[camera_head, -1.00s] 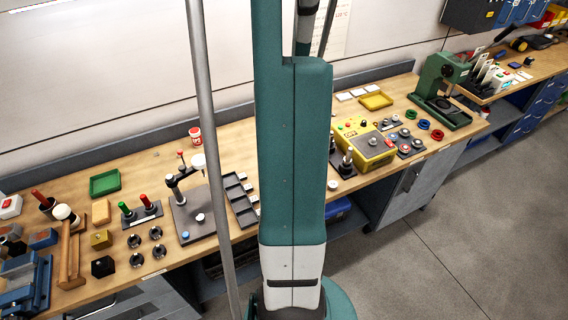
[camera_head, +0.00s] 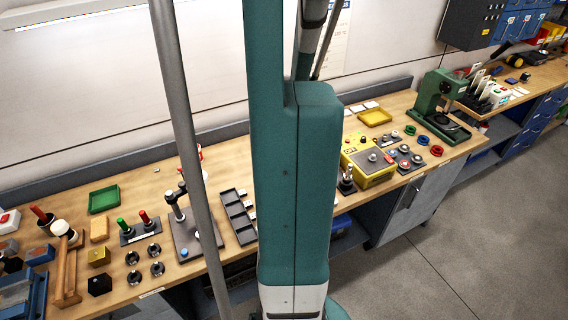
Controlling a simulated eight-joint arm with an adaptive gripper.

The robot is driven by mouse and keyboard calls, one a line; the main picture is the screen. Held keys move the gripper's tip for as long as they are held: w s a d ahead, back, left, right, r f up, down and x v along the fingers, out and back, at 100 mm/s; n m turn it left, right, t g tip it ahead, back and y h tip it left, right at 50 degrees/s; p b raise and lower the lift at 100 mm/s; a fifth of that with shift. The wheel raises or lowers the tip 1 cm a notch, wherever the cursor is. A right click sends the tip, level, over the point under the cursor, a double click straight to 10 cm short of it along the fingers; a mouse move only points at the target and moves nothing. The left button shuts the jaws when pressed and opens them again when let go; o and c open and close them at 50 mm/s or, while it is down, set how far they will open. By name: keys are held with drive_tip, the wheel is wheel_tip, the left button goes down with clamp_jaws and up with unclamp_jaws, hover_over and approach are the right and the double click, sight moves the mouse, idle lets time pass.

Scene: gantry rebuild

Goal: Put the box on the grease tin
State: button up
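My gripper is out of view; only my teal arm and a grey pole show, standing in front of the bench. A small red-and-white tin (camera_head: 200,152), perhaps the grease tin, stands at the back of the bench, mostly hidden behind the pole. I cannot tell which thing is the task's box. Box-like candidates at the left front are a black cube (camera_head: 99,284), a small yellow-brown box (camera_head: 98,256) and a tan block (camera_head: 99,229). All rest on the bench.
The wooden bench (camera_head: 150,183) is crowded. A green tray (camera_head: 104,199), a stand (camera_head: 183,222), a dark compartment tray (camera_head: 238,216), a yellow control box (camera_head: 375,176), a yellow tray (camera_head: 375,117) and a green press (camera_head: 437,95) stand along it. My arm hides the middle.

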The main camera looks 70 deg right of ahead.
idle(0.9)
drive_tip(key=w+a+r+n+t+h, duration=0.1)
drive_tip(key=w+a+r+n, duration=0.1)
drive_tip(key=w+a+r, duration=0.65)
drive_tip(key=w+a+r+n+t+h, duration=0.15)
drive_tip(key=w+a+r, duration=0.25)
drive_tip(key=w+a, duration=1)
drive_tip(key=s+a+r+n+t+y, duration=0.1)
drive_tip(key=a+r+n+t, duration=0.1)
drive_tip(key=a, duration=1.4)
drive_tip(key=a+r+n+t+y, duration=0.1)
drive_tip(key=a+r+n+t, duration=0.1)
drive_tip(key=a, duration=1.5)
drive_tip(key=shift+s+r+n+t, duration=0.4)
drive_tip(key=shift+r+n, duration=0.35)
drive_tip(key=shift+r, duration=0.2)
